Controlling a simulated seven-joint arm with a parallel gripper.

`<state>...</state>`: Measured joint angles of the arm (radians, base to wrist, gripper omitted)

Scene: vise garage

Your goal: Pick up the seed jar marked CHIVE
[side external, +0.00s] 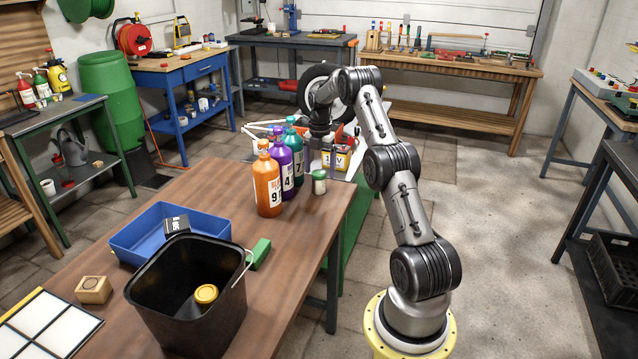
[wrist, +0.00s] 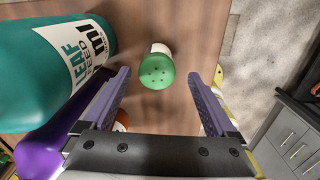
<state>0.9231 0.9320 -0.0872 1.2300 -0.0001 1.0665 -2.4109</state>
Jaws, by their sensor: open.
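A small white jar with a green lid (side external: 319,183) stands upright on the wooden table near its right edge. In the wrist view I look down on the jar's green, holed lid (wrist: 157,71). No name can be read on the jar, so I cannot tell whether it is the CHIVE jar. My gripper (side external: 320,160) is low over the table, close to the jar. In the wrist view my gripper (wrist: 160,84) is open and empty, with the jar appearing between the purple finger tips. I cannot tell how far the fingers are above it.
Orange (side external: 267,190), purple (side external: 280,165) and teal (side external: 295,155) bottles stand left of the jar; the teal one (wrist: 50,60) is close to my left finger. A yellow container (side external: 345,160) is behind. A black bucket (side external: 165,300) and blue tray (side external: 140,238) are farther left.

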